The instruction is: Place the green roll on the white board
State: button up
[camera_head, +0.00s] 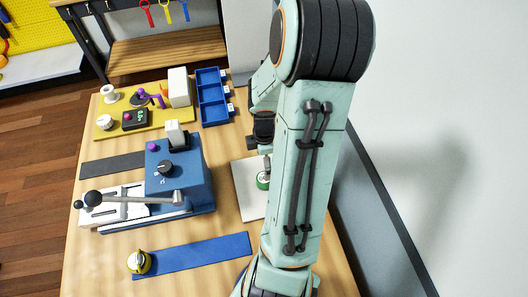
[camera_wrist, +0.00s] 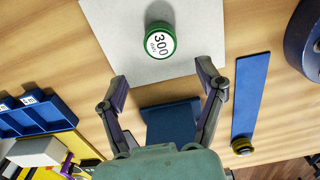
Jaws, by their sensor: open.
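The green roll (camera_wrist: 160,42), with a white "300" label on its top, stands on the white board (camera_wrist: 108,22) in the wrist view. In the head view the green roll (camera_head: 263,181) also shows on the white board (camera_head: 245,199), partly hidden by my arm. My gripper (camera_wrist: 164,82) is open in the wrist view, its two fingers spread wide, with nothing between the tips. The roll shows beyond the fingertips, apart from both fingers. In the head view my arm hides most of the gripper.
A blue machine (camera_head: 167,174) with a lever stands left of the board. A yellow roll (camera_head: 139,262) sits on a blue strip (camera_head: 205,255) nearer the front. Blue bins (camera_head: 213,98) and a yellow tray (camera_head: 122,119) with several items lie at the back. A wall runs along the right.

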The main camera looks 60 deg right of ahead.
jog(key=w+a+r+m, duration=0.3)
jog(key=a+r+m, duration=0.1)
jog(key=a+r, duration=0.85)
jog(key=s+a+r+m, duration=0.2)
jog(key=s+a, duration=0.4)
jog(key=a, duration=0.6)
jog(key=shift+s+a+m+y, duration=0.3)
jog(key=shift+s+m+y, duration=0.1)
jog(key=shift+m, duration=0.5)
